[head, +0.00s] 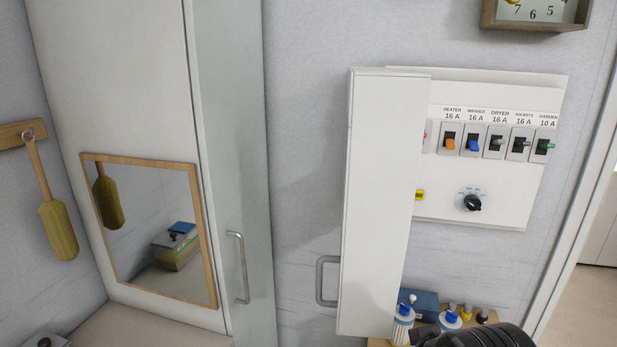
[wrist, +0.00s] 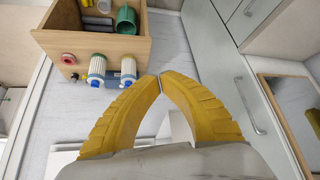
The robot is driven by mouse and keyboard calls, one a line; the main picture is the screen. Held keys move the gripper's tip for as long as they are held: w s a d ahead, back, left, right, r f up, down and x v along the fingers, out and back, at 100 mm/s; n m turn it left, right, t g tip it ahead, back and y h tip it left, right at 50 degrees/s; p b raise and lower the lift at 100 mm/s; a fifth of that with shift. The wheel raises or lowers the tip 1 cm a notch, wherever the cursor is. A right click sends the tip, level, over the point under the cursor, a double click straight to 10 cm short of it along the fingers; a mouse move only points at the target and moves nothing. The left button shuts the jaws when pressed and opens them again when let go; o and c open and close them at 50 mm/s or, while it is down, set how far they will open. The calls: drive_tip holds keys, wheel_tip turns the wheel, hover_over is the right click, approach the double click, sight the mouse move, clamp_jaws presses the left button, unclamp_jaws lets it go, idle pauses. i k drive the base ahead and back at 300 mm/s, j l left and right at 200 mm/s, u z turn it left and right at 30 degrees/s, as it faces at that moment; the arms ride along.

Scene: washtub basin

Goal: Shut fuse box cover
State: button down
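The white fuse box cover (head: 378,200) stands swung open in the head view, hinged side toward the box, with a grey handle (head: 322,281) on its left edge. The fuse box (head: 515,195) behind it shows a row of coloured switches and a black knob (head: 472,203); the cover hides its left part. In the wrist view my gripper (wrist: 160,77) has yellow fingers with tips together and nothing visible held. A dark part of my arm shows at the bottom right of the head view, below the box. A white surface shows between the fingers; I cannot tell what it is.
A wooden shelf (wrist: 100,42) with bottles (wrist: 97,68) is near my fingertips; bottles (head: 403,325) also show below the cover. A tall cabinet (head: 230,150) and a framed mirror (head: 150,230) are left. A clock (head: 535,12) hangs above. Bare wall lies between cabinet and cover.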

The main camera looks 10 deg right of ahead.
sight(387, 109)
drive_tip(key=j+z, duration=0.2)
drive_tip(key=j, duration=0.75)
drive_tip(key=k+j+u, duration=0.1)
drive_tip(key=j, duration=0.3)
drive_tip(key=i+l, duration=0.15)
drive_tip(key=l, duration=0.15)
drive_tip(key=i+l, duration=0.1)
drive_tip(key=l, duration=0.2)
